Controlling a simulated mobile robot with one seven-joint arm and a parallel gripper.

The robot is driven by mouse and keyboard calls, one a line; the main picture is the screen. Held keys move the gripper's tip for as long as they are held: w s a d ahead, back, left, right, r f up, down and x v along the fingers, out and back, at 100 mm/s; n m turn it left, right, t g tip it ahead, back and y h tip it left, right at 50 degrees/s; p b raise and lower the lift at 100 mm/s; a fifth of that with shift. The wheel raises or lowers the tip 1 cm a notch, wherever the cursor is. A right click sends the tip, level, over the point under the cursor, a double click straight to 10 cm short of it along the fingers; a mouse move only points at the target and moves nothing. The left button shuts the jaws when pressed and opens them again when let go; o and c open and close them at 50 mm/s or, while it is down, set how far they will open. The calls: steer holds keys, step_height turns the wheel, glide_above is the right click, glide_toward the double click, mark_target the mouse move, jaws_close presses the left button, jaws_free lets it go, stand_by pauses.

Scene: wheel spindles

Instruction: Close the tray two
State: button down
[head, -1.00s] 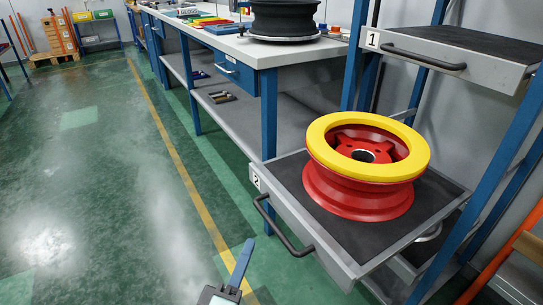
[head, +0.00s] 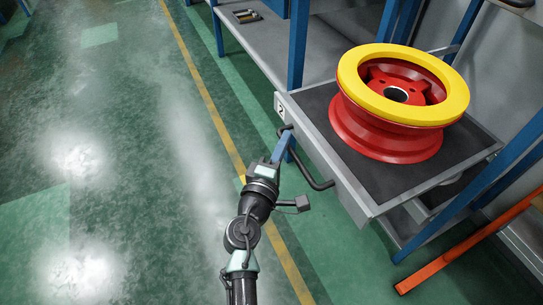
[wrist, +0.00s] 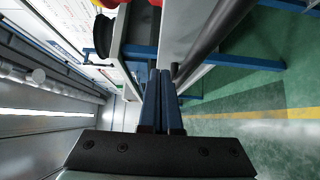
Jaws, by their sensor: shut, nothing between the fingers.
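Tray two (head: 345,190) is a grey drawer tray with a black mat and a "2" label on its front. It stands pulled out from the blue rack. Its dark bar handle (head: 309,173) runs along the front face. A red wheel rim with a yellow ring (head: 390,130) sits on the tray. My gripper (head: 287,143) is shut and empty, its blue fingers at the upper-left end of the handle. Whether they touch it I cannot tell. In the wrist view the shut fingers (wrist: 161,88) are beside a dark bar (wrist: 213,40), likely the handle.
Blue rack posts (head: 487,190) stand right of the tray. An orange bar (head: 465,245) slants at the lower right. A workbench shelf (head: 250,45) with small parts on it lies behind. The green floor (head: 120,160) to the left is clear.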

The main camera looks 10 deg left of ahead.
steer(key=shift+w+d, duration=0.7)
steer(key=shift+d, duration=0.3)
